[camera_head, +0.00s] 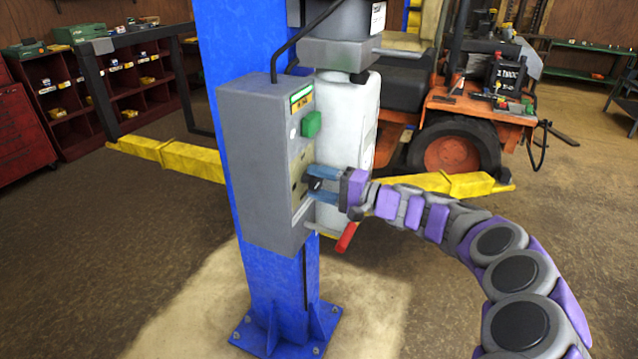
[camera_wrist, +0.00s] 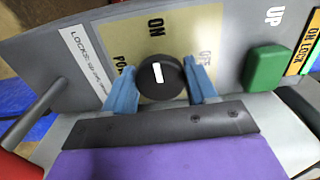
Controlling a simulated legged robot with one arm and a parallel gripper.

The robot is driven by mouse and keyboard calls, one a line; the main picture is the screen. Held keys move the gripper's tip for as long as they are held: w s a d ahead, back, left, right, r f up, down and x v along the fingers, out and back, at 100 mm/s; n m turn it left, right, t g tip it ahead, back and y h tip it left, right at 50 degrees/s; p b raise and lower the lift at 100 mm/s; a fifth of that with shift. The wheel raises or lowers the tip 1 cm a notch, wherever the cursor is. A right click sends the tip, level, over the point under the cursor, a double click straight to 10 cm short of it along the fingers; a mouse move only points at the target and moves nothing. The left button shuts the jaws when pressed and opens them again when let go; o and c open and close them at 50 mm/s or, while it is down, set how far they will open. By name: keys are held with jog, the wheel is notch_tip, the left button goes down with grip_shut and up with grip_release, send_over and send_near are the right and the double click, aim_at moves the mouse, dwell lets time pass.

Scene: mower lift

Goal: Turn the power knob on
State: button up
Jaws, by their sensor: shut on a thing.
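The power knob (camera_wrist: 161,80) is a round black knob with a white mark. It sits on a beige label plate (camera_wrist: 175,35) with ON, OFF and part of POWER printed on it. In the wrist view the white mark runs roughly up and down, roughly in line with the word ON. My gripper (camera_wrist: 160,88) is shut on the knob, one blue finger on each side. In the head view my gripper (camera_head: 322,184) reaches the front of the grey control box (camera_head: 256,160) from the right. The fingers partly hide the knob there.
A green UP button (camera_wrist: 265,68) is right of the knob in the wrist view. The box is on a blue post (camera_head: 270,285). A red-ended lever (camera_head: 346,237) hangs below my gripper. Yellow lift arms (camera_head: 190,160) and an orange mower (camera_head: 460,110) stand behind.

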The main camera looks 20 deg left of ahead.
jog(key=shift+s+f, duration=0.1)
jog(key=shift+f, duration=0.2)
jog(key=o, duration=1)
jog(key=shift+r, duration=0.15)
jog(key=d+p, duration=0.1)
jog(key=d, duration=0.4)
jog(key=d+p, duration=0.1)
jog(key=d, duration=0.5)
jog(key=s+d+p, duration=0.1)
jog(key=d, duration=0.5)
jog(key=shift+s+d+p, duration=0.1)
jog(key=shift+d+p, duration=0.1)
jog(key=shift+p, duration=0.15)
